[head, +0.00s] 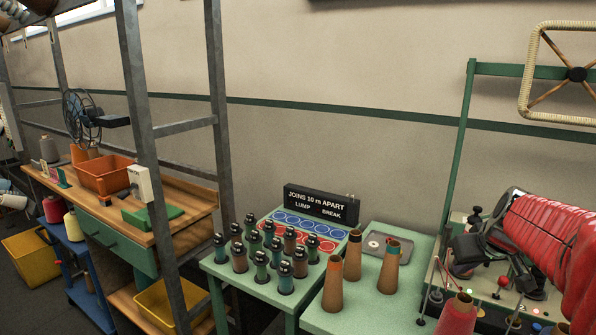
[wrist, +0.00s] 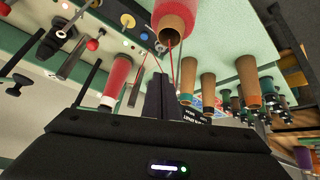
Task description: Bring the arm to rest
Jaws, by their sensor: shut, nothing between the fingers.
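My gripper (wrist: 160,85) shows in the wrist view with its two dark fingers together and nothing between them. Thin red yarn strands run close beside the fingertips; I cannot tell whether they touch. A red yarn cone (wrist: 175,12) is beyond the tips, at the top of that view, and a red and white cylinder (wrist: 117,80) is to the left. In the head view the arm's end is at the right, over the bench device, among dark parts; the fingers cannot be made out clearly there. A red cone (head: 458,314) stands at the lower right.
Several brown cones (head: 389,268) stand on the green table (head: 410,302). Several dark-topped bobbins (head: 262,266) stand left of them, before a black sign (head: 322,203). A grey metal frame (head: 145,130) and wooden bench (head: 185,205) are at left. A wire-wrapped square frame (head: 530,65) hangs upper right.

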